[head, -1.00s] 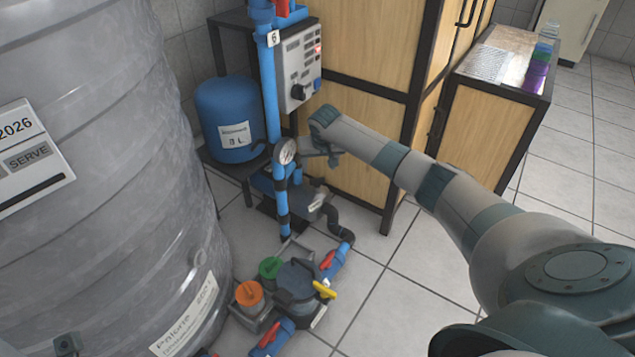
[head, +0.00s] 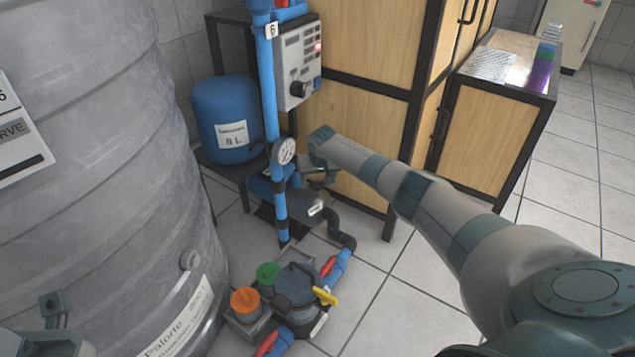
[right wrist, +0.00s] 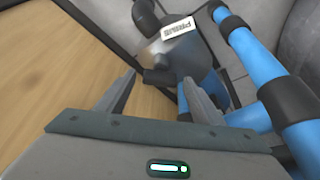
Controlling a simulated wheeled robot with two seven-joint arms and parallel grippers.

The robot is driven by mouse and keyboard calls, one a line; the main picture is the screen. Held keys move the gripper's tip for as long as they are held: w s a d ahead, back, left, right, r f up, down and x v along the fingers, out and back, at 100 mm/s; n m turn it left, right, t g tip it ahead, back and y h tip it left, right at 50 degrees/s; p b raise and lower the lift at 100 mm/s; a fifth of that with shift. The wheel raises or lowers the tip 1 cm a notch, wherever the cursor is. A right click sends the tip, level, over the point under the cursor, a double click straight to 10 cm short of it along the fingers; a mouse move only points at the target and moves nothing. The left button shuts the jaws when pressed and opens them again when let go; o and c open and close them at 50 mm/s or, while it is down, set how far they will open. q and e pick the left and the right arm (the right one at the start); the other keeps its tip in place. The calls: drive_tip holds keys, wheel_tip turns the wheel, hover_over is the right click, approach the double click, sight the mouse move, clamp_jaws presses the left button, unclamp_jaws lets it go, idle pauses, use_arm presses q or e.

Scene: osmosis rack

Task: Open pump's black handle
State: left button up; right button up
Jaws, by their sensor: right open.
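The pump (head: 312,209) stands low behind the blue upright pipe in the head view. In the right wrist view its dark grey body (right wrist: 172,50) carries a white label. A short black piece, which looks like the black handle (right wrist: 157,77), sticks out from the pump just beyond my fingertips. My right gripper (head: 312,172) is beside the pipe, above the pump; in the wrist view its fingers (right wrist: 162,90) are apart with nothing gripped. The handle cannot be made out in the head view. Part of my left arm shows at the lower left, its jaws unclear.
A blue vertical pipe (head: 271,95) with a pressure gauge (head: 284,151) stands close left of my right gripper. A wooden cabinet (head: 350,130) is behind and right. A large grey tank (head: 110,180) fills the left. Filter valves (head: 298,283) sit on the floor in front.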

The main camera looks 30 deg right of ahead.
drive_tip(key=c, duration=1)
drive_tip(key=shift+c, duration=0.2)
